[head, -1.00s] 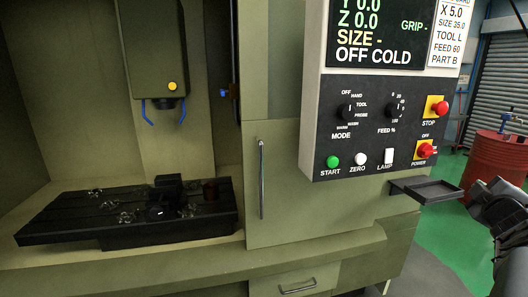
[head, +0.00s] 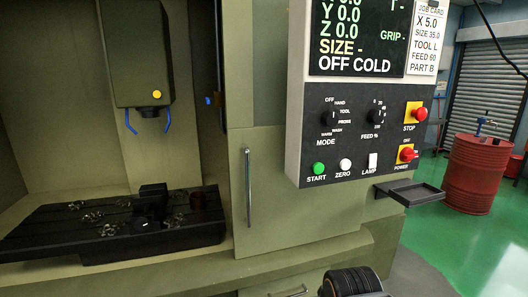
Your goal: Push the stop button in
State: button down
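The stop button is a round red mushroom button (head: 421,114) on a yellow square plate, at the upper right of the control panel (head: 300,100) in the head view. The word STOP is printed below it. It stands out from its plate, and nothing touches it. A red power switch (head: 406,154) on another yellow plate sits below it, marked OFF and POWER. The panel screen (head: 352,40) reads OFF COLD. My gripper's fingers are not in view, so I cannot tell their state.
A green start button (head: 318,168), white zero button (head: 345,165) and lamp switch (head: 373,161) line the panel's lower edge. A small dark tray (head: 415,193) juts out below the panel. A red drum (head: 478,170) stands at right. Space before the panel looks clear.

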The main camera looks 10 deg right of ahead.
aim_at(420, 114)
jog(key=z, duration=2.05)
jog(key=i, duration=0.6)
jog(key=u, duration=1.6)
